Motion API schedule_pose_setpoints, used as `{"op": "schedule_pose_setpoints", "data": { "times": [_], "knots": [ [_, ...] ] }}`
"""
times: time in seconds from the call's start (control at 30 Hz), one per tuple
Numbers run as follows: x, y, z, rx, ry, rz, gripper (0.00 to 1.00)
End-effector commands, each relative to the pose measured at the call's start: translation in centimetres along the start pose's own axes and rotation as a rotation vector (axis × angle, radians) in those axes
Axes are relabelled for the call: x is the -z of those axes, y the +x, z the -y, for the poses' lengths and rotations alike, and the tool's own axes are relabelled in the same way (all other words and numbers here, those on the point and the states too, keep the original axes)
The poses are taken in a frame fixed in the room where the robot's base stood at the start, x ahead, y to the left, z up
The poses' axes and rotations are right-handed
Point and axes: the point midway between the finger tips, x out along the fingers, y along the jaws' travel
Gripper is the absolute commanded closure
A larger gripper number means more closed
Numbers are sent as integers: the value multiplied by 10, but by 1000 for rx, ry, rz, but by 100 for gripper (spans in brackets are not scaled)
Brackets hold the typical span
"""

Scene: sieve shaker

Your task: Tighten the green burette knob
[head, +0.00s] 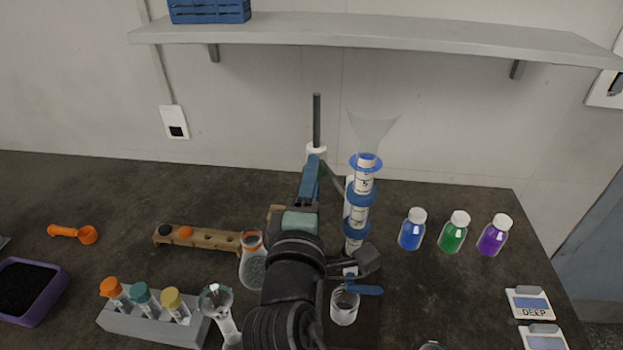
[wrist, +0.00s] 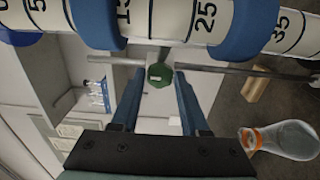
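The green burette knob (wrist: 160,75) shows in the wrist view, just below the graduated burette (wrist: 180,18). My gripper (wrist: 158,76) is open, with one blue finger on each side of the knob and a visible gap on both sides. I cannot tell how deep the knob sits between the fingertips. In the head view the burette (head: 358,215) stands upright with blue bands and a clear funnel (head: 373,130) on top. My gripper (head: 311,178) is just left of it, and the knob is hidden there.
A grey rod (head: 317,120) stands behind my gripper. A beaker (head: 344,306) is below the burette. An orange-collared flask (head: 252,262) is close to my arm on the left. Blue, green (head: 453,233) and purple bottles stand at right. A shelf (head: 380,33) hangs above.

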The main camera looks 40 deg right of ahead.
Motion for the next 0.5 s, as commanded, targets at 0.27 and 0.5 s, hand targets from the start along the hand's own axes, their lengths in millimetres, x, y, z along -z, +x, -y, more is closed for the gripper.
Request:
{"op": "schedule_pose_setpoints", "data": {
  "times": [0.27, 0.5],
  "knots": [
    [0, 0, 0, 0, 0, 0, 100],
    [0, 0, 0, 0, 22, 0, 100]
  ]
}}
